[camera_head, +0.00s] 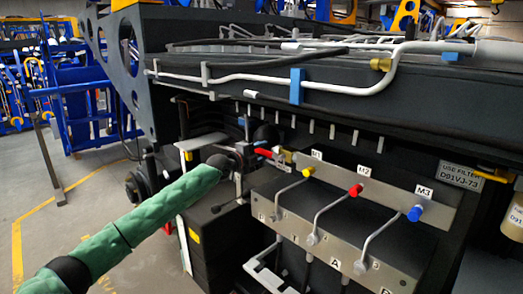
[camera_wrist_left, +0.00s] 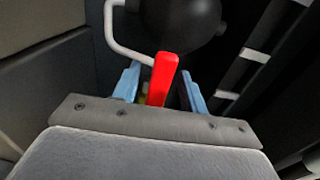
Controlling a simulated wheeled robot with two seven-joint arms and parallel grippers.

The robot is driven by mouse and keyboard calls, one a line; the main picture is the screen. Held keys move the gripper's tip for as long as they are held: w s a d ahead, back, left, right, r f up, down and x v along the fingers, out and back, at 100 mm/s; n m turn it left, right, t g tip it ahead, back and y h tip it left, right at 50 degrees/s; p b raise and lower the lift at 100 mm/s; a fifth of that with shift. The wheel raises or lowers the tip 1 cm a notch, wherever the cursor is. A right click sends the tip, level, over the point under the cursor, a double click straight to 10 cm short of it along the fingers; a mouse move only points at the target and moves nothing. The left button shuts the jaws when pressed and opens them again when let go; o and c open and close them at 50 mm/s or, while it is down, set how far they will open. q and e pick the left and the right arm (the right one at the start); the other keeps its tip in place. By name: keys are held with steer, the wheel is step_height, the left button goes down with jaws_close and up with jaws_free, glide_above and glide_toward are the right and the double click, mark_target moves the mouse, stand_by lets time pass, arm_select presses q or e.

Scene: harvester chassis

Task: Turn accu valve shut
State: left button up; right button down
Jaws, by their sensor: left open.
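The accu valve has a red lever handle, which shows in the head view (camera_head: 263,152) just past the end of my green-sleeved left arm. In the left wrist view the red handle (camera_wrist_left: 162,75) points toward the camera, between the two blue fingers of my left gripper (camera_wrist_left: 161,88). The fingers are open, with a gap visible on both sides of the handle. In the head view my left gripper (camera_head: 250,156) is small and dark against the chassis, and its fingertips are hard to make out. The valve body is mostly hidden. My right gripper is not in view.
A dark round accumulator (camera_wrist_left: 182,14) sits just beyond the handle, with a bent white pipe (camera_wrist_left: 118,35) beside it. Right of the valve is a metal panel (camera_head: 420,195) with yellow (camera_head: 308,171), red (camera_head: 355,190) and blue (camera_head: 415,213) knobs. Open floor lies left.

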arm_select(q)
steer(key=shift+w+d, duration=0.1)
steer(key=shift+d, duration=0.05)
jaws_close()
stand_by(0.4)
